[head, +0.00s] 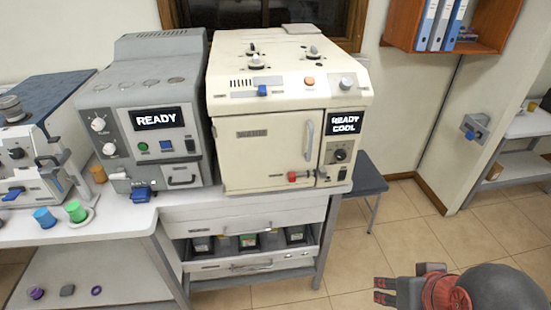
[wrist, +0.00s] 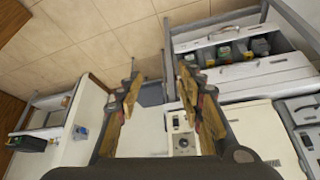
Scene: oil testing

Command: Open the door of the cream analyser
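The cream analyser (head: 262,155) stands at the right end of the bench in the head view. Its front door looks shut, with an upright grey handle (head: 309,140) near the right edge and a red knob (head: 292,177) low down. Its display reads READY COOL. My gripper (head: 380,291) is at the lower right of the head view, apart from the analyser and in front of it to the right. In the wrist view my gripper (wrist: 160,88) has its fingers spread with nothing between them. The analyser's cream body (wrist: 250,128) shows at the lower right there.
A grey analyser (head: 150,110) stands directly left of the cream one. Below it is an open drawer (head: 210,264) with several dark containers. A dark stool (head: 362,175) stands beside the bench. Open tiled floor (head: 410,225) lies to the right, with an orange shelf (head: 480,30) above.

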